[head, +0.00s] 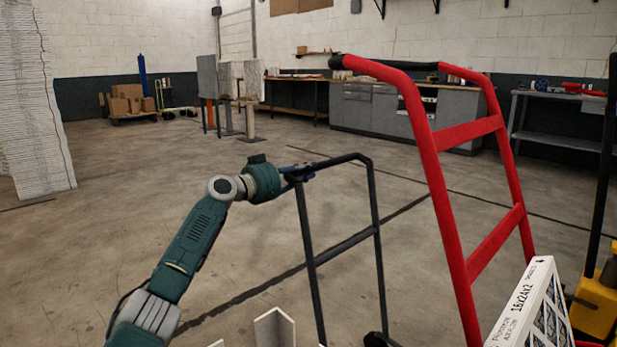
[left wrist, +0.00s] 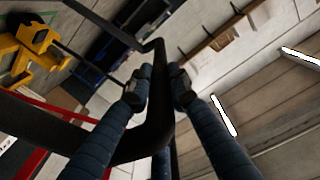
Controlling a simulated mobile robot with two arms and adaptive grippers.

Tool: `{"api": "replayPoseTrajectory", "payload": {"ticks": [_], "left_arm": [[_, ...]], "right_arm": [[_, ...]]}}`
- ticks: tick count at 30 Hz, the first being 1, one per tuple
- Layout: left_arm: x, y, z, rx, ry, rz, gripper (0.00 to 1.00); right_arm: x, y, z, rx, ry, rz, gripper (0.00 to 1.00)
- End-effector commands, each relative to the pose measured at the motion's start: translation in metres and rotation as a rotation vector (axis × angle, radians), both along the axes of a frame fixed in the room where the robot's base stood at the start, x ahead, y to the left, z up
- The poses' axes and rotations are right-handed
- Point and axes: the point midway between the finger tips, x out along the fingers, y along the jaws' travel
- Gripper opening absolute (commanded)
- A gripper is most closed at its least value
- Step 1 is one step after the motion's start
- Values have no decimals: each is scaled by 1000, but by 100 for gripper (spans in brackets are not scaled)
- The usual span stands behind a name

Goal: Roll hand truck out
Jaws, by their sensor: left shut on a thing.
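A black hand truck (head: 313,245) stands upright on the concrete floor in the middle of the head view, with its lower end cut off by the picture's bottom edge. My left gripper (head: 300,174) is shut on the left side of its top handle. In the left wrist view, the two blue fingers of my left gripper (left wrist: 158,90) close on either side of the dark handle bar (left wrist: 157,130). A taller red hand truck (head: 452,215) with black grips stands just to the right, apart from the black one. My right gripper is not in view.
A boxed filter (head: 530,312) marked 16x24x2 and a yellow object (head: 597,305) are at the lower right. A tall white stack (head: 35,110) stands at left. Grey cabinets (head: 375,112) line the back. The floor (head: 130,200) at left and centre is clear.

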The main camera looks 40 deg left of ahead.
Motion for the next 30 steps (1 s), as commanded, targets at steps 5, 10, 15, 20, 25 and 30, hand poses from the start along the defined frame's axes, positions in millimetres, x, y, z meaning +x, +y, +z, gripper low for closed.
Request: {"api": "replayPoseTrajectory", "payload": {"ticks": [5, 10, 15, 20, 25, 30], "left_arm": [[0, 7, -1, 1, 1, 8, 0], [0, 8, -1, 1, 1, 7, 0], [0, 7, -1, 2, 1, 6, 0], [0, 7, -1, 2, 1, 6, 24], [0, 6, -1, 1, 1, 4, 37], [0, 5, -1, 1, 0, 2, 37]], "right_arm": [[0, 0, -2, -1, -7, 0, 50], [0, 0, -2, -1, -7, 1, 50], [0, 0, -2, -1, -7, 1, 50], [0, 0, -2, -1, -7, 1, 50], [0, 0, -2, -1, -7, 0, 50], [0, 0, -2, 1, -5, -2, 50]]}}
